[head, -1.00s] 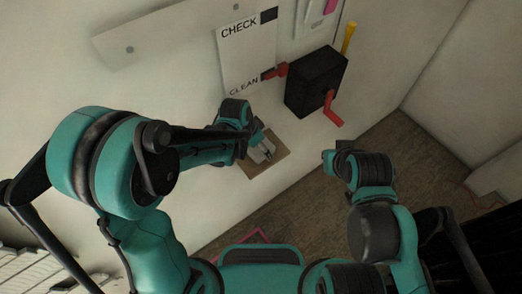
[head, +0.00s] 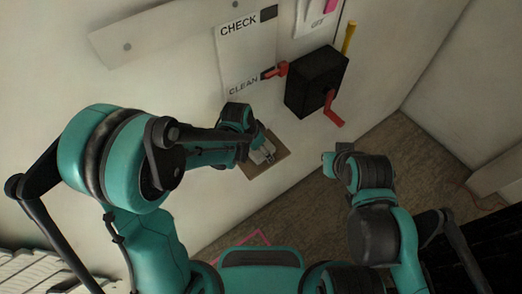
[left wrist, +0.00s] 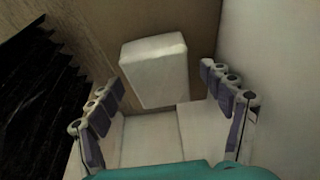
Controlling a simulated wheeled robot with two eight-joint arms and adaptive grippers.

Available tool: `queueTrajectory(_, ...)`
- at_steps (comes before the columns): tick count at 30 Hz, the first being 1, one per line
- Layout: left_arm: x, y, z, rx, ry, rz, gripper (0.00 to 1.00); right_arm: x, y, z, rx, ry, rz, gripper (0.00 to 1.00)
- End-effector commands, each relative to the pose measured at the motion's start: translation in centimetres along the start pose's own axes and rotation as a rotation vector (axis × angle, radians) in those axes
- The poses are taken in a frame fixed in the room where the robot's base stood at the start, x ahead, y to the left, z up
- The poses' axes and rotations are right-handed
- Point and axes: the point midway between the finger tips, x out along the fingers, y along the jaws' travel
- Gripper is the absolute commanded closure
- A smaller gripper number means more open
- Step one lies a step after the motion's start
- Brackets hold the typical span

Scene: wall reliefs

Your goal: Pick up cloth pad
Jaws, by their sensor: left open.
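The cloth pad is a white, rounded block (left wrist: 155,68) on a brown surface in the left wrist view. My left gripper (left wrist: 165,98) is open, with one finger row at the lower left of the pad and the other at its lower right. The fingers do not appear closed on it. In the head view, my left gripper (head: 264,154) is over a small brown ledge (head: 272,167) at the wall, and hides most of what lies there. My right gripper (head: 337,156) is apart from the ledge; its jaws are too unclear to read.
A sheet (head: 246,52) reading CHECK and CLEAN hangs above. Bare carpet (head: 325,205) lies below.

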Motion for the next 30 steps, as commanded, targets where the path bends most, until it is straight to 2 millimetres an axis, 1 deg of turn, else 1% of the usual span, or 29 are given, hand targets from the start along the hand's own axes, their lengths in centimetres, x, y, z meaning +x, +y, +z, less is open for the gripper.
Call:
queueTrajectory(8,0.02,0.0,0.01,0.0,0.0,0.0,0.2,0.03,0.0,0.02,0.0,0.0,0.0,1.0)
queueTrajectory(11,0.02,0.0,0.01,0.0,0.0,0.0,0.44,0.03,0.0,0.02,0.0,0.0,0.0,1.0)
queueTrajectory(12,0.02,0.0,0.01,0.0,0.0,0.0,0.54,0.03,0.0,0.02,0.0,0.0,0.0,1.0)
queueTrajectory(14,0.02,0.0,0.01,0.0,0.0,0.0,0.69,0.03,0.0,0.03,0.0,0.0,0.0,1.0)
queueTrajectory(25,-0.08,0.01,-0.01,0.0,0.0,0.0,0.69,-0.09,0.0,-0.06,0.0,0.0,0.0,1.0)
queueTrajectory(30,-0.9,0.01,-0.27,0.0,0.0,0.0,0.69,-0.81,0.0,-0.58,0.0,0.0,0.0,1.0)
